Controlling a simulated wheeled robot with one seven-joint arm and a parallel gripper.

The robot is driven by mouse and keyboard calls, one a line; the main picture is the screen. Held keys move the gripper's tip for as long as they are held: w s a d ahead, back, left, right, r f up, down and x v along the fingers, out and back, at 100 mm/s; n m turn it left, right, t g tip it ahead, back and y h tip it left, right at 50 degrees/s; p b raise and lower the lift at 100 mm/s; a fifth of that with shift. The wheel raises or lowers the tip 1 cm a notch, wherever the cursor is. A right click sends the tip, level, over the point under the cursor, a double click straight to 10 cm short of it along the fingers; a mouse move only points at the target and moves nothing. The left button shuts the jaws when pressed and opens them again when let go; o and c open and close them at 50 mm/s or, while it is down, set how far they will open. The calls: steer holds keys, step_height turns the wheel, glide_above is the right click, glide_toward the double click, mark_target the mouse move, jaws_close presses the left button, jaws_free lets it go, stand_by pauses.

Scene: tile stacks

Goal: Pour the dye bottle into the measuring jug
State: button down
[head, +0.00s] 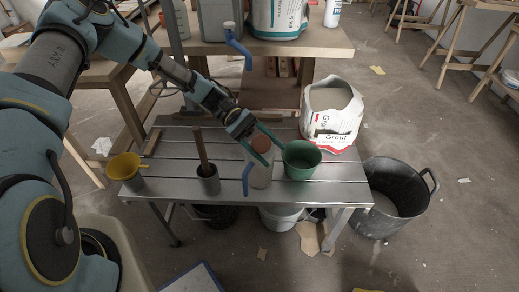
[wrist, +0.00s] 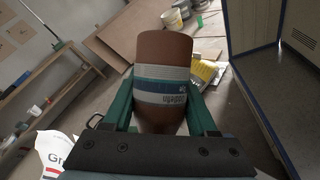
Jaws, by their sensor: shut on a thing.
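My gripper (head: 264,144) is over the right half of the slatted metal bench, its green fingers shut on the brown dye bottle (wrist: 163,52). The bottle has a white and teal label, and its outlet is hidden in the wrist view. In the head view only a small reddish-brown round part of the bottle (head: 261,144) shows between the fingers. The clear measuring jug (head: 260,174) with a blue handle stands on the bench just below it. I cannot tell the bottle's exact tilt or whether dye is flowing.
A green bucket (head: 301,160) stands close right of the jug. A grey cup (head: 208,181) with a wooden stick and a yellow pot (head: 125,169) stand to the left. A grout bag (head: 331,113) is behind right, and a black tub (head: 392,197) is on the floor.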

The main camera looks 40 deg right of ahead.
steer(key=shift+w+d+r+n+g, duration=0.1)
steer(key=shift+w+r+n+g, duration=0.1)
steer(key=shift+r+n+g, duration=0.15)
stand_by(0.7)
steer(key=shift+f, duration=0.1)
stand_by(0.7)
